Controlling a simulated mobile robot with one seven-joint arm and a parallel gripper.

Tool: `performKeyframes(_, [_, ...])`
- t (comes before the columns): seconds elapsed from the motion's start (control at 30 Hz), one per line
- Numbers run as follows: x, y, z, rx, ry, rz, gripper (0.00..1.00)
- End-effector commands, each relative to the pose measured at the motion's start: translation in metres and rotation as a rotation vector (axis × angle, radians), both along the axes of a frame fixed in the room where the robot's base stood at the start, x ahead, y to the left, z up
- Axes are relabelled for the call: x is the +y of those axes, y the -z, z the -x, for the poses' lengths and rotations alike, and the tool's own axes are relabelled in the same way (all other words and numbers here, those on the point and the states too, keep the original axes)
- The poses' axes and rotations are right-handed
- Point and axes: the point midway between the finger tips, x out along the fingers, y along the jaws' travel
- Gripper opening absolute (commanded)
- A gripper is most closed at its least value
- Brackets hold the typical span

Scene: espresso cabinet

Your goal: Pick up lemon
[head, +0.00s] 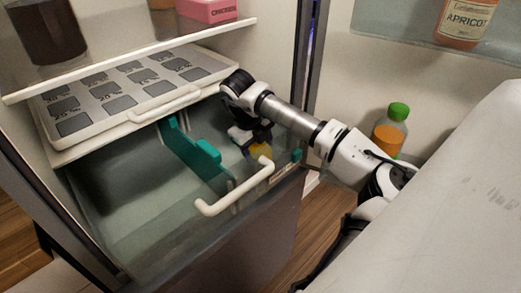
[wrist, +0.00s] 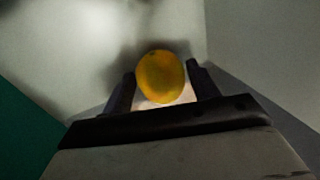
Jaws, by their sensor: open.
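The lemon (wrist: 160,77) is a yellow, rounded fruit in the wrist view, with pale surfaces around it. In the head view a small part of the lemon (head: 260,150) shows under my gripper, inside the clear drawer (head: 130,225) at its right end. My gripper (wrist: 158,85) is open, with one dark finger on each side of the lemon. I cannot tell whether either finger touches it. In the head view my gripper (head: 252,143) reaches down into the drawer and hides part of the lemon.
A green divider (head: 190,150) stands in the drawer left of my gripper. The drawer's white handle (head: 235,192) is at the front. A tray (head: 125,95) with grey squares lies on the shelf above. An orange bottle (head: 391,132) stands in the door. The drawer's left part looks empty.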

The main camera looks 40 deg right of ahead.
Motion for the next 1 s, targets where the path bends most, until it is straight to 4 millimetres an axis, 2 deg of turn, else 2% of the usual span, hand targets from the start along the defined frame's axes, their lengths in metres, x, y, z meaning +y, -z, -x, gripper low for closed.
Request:
performKeyframes(0.1, [0.000, 0.000, 0.000, 0.000, 0.001, 0.000, 0.58])
performKeyframes(0.37, [0.000, -0.001, 0.000, 0.000, 0.001, 0.001, 0.24])
performKeyframes(0.67, [-0.001, -0.006, 0.000, -0.001, 0.001, 0.003, 0.24])
performKeyframes(0.77, [-0.001, -0.020, 0.000, -0.003, 0.001, 0.004, 0.24])
performKeyframes(1.0, [-0.001, -0.069, 0.000, -0.002, 0.004, 0.005, 0.24])
